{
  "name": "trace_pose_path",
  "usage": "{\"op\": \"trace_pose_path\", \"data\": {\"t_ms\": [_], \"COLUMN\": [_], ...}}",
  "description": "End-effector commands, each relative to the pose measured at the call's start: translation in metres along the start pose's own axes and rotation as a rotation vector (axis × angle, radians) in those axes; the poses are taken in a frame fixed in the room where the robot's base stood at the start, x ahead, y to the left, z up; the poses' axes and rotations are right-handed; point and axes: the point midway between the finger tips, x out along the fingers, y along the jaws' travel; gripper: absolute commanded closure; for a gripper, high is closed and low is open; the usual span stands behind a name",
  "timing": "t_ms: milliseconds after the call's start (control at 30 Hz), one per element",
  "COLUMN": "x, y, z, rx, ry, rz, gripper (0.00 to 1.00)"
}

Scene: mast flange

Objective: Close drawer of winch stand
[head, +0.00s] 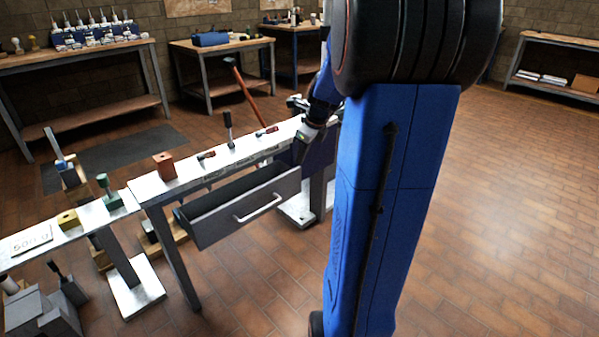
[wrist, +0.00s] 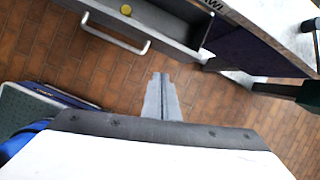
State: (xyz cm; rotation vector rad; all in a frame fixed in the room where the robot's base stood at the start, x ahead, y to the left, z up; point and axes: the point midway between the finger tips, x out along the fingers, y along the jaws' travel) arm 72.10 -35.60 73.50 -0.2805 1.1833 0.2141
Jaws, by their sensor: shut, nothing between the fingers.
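The winch stand (head: 226,160) is a narrow metal-topped table in the middle left of the head view. Its grey drawer (head: 225,214) is pulled out, with a pale bar handle (head: 258,208) on its front. In the wrist view the drawer front (wrist: 160,30) and the handle (wrist: 117,41) lie at the top. My gripper (head: 299,158) is by the drawer's right end in the head view. In the wrist view its fingers (wrist: 160,76) are shut and empty, pointing toward the drawer's front. Floor shows around the tips; I cannot tell the exact gap.
A red block (head: 165,166) and several tools stand on the stand's top. A lower bench (head: 85,222) adjoins at the left. The floor (head: 510,220) at the right is clear.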

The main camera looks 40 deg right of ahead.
Motion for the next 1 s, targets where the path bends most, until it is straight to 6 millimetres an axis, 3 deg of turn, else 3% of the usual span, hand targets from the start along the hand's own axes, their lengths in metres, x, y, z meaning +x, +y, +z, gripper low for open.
{"op": "trace_pose_path", "data": {"t_ms": [100, 233, 467, 1000], "x": [0.011, 0.017, 0.033, 0.121], "y": [-0.030, -0.045, -0.048, -0.049], "z": [-0.010, -0.016, -0.016, -0.011], "rx": [0.182, 0.281, 0.305, 0.299], "ry": [-0.003, -0.006, -0.006, -0.005], "rz": [-0.004, -0.006, -0.005, -0.005], "gripper": [1.00, 1.00, 1.00, 1.00]}}
